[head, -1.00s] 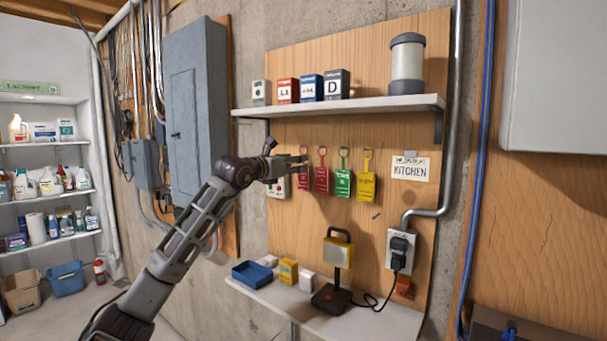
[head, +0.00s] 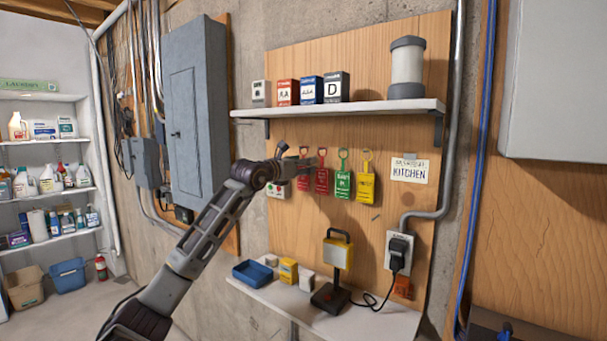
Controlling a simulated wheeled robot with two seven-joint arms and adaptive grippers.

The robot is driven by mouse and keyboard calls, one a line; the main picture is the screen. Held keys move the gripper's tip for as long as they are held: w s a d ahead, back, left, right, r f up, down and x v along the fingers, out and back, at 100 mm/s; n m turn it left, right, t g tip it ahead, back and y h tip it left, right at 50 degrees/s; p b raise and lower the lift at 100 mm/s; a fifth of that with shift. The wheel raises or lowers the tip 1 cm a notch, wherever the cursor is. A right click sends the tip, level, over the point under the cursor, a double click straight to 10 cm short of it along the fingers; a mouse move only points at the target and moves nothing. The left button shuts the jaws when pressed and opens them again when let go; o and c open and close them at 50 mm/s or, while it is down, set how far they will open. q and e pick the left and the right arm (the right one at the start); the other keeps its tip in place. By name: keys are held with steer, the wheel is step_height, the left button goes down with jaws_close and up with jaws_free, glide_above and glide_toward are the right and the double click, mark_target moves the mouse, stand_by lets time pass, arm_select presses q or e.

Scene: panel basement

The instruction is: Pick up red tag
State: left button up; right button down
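Two red tags hang side by side on the wooden board, the left red tag (head: 304,184) and the right red tag (head: 322,182). A green tag (head: 343,184) and a yellow tag (head: 366,187) hang to their right. My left gripper (head: 311,161) reaches in from the left at the upper part of the red tags, pointing right. Its fingers overlap the left red tag and come up to the right one. The fingers are too small to tell whether they are open or touching a tag. My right gripper is not in view.
A shelf (head: 345,107) with small boxes and a lantern (head: 407,68) is above the tags. A lower shelf (head: 350,318) holds a blue tray (head: 253,273), small boxes and a work lamp (head: 338,250). A grey electrical panel (head: 197,115) stands left of the board.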

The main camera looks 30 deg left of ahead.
arm_select(q)
steer(key=shift+w, duration=0.4)
steer(key=c, duration=0.4)
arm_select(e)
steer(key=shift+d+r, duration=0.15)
